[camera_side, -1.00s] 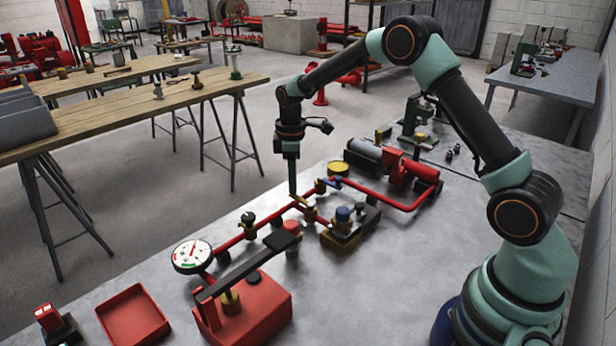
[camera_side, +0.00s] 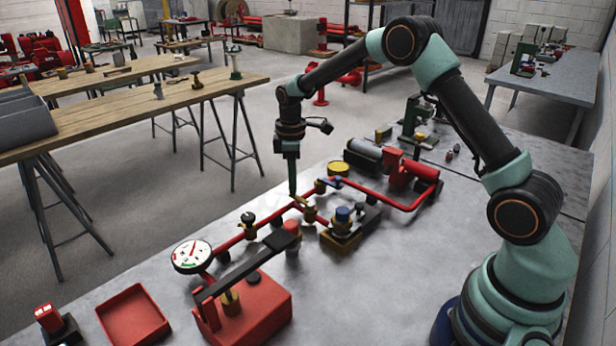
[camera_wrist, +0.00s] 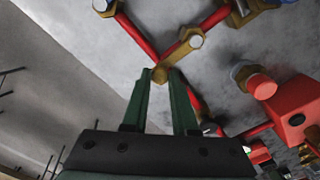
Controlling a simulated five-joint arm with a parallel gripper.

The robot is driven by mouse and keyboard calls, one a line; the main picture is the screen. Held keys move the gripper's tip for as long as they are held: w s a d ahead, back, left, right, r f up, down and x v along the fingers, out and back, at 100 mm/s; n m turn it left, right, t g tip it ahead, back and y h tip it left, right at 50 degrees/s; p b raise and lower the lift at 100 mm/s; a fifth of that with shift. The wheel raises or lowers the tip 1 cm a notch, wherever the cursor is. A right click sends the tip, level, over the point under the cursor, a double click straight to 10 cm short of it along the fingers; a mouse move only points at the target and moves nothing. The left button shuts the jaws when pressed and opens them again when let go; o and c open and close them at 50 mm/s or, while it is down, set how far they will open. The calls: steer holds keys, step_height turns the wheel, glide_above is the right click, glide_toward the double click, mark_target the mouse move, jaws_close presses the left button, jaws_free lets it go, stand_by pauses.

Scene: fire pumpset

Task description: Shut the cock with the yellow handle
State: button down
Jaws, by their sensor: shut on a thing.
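The yellow handle (camera_wrist: 176,58) is a short lever on a round-capped cock (camera_wrist: 192,39) in the red pipework. In the wrist view it slants down-left from the cap, roughly along the branch pipe. My gripper (camera_wrist: 160,75) is shut on the handle's free end, with a green finger on each side. In the side view my gripper (camera_side: 292,192) points straight down at the pipe junction, and the yellow handle (camera_side: 302,202) shows just right of the fingertips. The gripped end is partly hidden there.
A blue-handled cock (camera_side: 334,181) sits farther along the pipe. A blue-capped fitting (camera_side: 343,215) stands right of the gripper. A black-knobbed valve (camera_side: 248,218), a gauge (camera_side: 192,256) and a red hand pump (camera_side: 245,305) stand nearer. The bench front right is bare.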

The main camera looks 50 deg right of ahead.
steer(key=shift+d, duration=0.1)
steer(key=m, duration=0.1)
steer(key=d+m, duration=0.1)
steer(key=m, duration=0.1)
steer(key=d+m, duration=0.1)
steer(key=shift+s+d+r+m, duration=0.15)
steer(key=shift+s+m, duration=0.1)
steer(key=shift+m, duration=0.15)
steer(key=s+d+m, duration=0.3)
steer(key=s+m, duration=0.2)
steer(key=m, duration=0.8)
steer(key=shift+s+d, duration=0.15)
steer(key=shift+d, duration=0.1)
stand_by(0.4)
steer(key=c, duration=0.7)
jaws_free()
steer(key=shift+s, duration=0.1)
step_height(320, 180, up, 12)
